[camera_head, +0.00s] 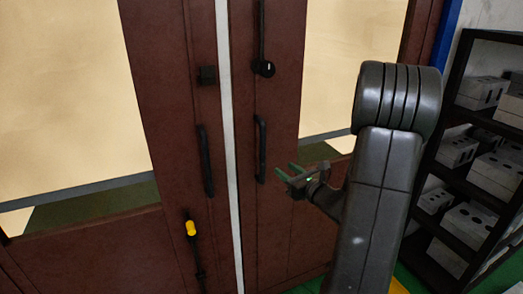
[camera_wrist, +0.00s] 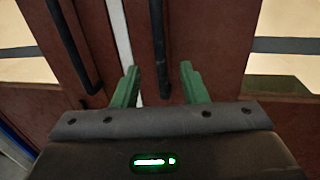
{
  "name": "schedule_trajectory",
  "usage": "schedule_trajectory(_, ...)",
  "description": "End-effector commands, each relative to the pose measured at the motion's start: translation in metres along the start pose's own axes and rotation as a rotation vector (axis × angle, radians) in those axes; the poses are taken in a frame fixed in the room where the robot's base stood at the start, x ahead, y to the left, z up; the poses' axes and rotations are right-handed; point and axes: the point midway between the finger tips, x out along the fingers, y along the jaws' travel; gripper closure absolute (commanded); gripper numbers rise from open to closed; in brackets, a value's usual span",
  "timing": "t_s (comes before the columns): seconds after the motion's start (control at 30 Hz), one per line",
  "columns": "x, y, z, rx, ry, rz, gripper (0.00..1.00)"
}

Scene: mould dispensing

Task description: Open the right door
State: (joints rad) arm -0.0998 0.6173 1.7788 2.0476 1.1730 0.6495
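The right door (camera_head: 272,200) is a dark red-brown panel with a pale window, and it looks closed against the left door (camera_head: 180,120). Its black vertical handle (camera_head: 261,150) stands near the door's left edge. In the wrist view, the handle (camera_wrist: 158,50) runs down between the two green fingers, its lower end near fingertip level. My gripper (camera_head: 286,171) is just right of the handle's lower part in the head view. In the wrist view my gripper (camera_wrist: 160,80) is open, with gaps on both sides of the handle. I cannot tell whether the handle is within the fingers' depth.
The left door's black handle (camera_head: 205,160) is close by on the left, also in the wrist view (camera_wrist: 75,45). A black latch (camera_head: 264,68) is above the right handle. A yellow-topped bolt (camera_head: 191,229) is low on the left door. A black shelf (camera_head: 455,175) with grey blocks stands right.

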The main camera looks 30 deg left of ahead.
Motion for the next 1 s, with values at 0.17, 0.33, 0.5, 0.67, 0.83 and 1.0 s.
schedule_trajectory(0.17, 0.026, 0.002, 0.001, 0.0, 0.001, 0.005, 0.61)
schedule_trajectory(0.33, 0.063, 0.002, 0.002, -0.001, 0.002, 0.005, 0.61)
schedule_trajectory(0.5, 0.098, 0.002, 0.002, -0.002, 0.002, 0.005, 0.61)
schedule_trajectory(0.67, 0.12, 0.002, 0.001, -0.003, 0.003, 0.003, 0.61)
schedule_trajectory(0.83, 0.132, 0.001, 0.0, -0.002, 0.002, 0.001, 0.61)
schedule_trajectory(1.0, 0.134, 0.001, -0.001, -0.003, 0.002, 0.001, 0.61)
